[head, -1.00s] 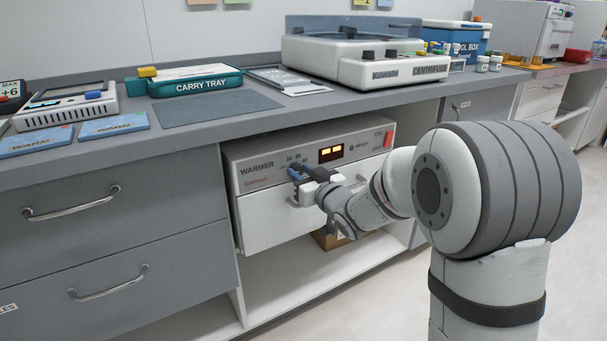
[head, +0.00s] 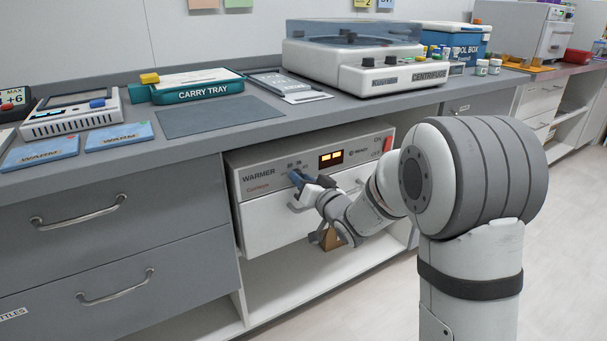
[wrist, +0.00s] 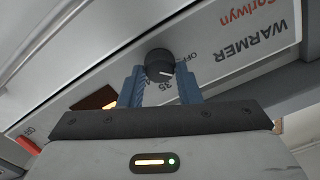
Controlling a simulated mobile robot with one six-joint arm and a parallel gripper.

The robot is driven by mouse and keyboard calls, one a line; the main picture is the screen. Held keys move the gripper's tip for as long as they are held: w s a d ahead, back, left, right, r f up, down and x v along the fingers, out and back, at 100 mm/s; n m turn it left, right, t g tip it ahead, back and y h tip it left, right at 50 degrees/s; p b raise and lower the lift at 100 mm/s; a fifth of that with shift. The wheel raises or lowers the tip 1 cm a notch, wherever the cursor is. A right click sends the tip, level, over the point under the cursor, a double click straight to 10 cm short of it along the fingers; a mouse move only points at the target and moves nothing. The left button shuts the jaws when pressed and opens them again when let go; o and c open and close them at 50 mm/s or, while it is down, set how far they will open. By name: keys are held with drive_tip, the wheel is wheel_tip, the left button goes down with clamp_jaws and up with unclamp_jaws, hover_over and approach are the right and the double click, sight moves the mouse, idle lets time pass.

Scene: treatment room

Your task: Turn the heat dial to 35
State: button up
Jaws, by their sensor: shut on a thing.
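The warmer (head: 262,212) is a white drawer unit under the counter, with a grey control panel. Its heat dial (wrist: 159,62) is a round black knob with a white mark, seen upside down in the wrist view. The printed 35 shows just below the knob there, and OFF to its right. The white mark is on the knob's lower side, towards the 35; its exact reading is hard to tell. My gripper (wrist: 160,76) is shut on the dial, one blue finger on each side. In the head view, my gripper (head: 297,178) hides the dial.
A lit display (head: 331,158) and a red switch (head: 389,143) are right of the dial. The warmer's drawer handle is just below my gripper. The counter (head: 290,118) overhangs the panel, with a carry tray (head: 200,92) and centrifuge (head: 375,70) on top. The shelf below is mostly clear.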

drive_tip(key=m+p, duration=0.3)
drive_tip(key=m, duration=0.3)
drive_tip(key=shift+w+d+r+m+p, duration=0.1)
drive_tip(key=shift+m+p, duration=0.2)
drive_tip(key=shift+p, duration=0.1)
drive_tip(key=m+p, duration=0.3)
drive_tip(key=m, duration=0.3)
drive_tip(key=shift+f, duration=0.2)
drive_tip(key=o, duration=0.9)
drive_tip(key=shift+o, duration=0.2)
drive_tip(key=p+v, duration=0.1)
drive_tip(key=v, duration=0.6)
drive_tip(key=shift+s+d, duration=0.25)
drive_tip(key=shift+s, duration=0.1)
drive_tip(key=shift+p, duration=0.3)
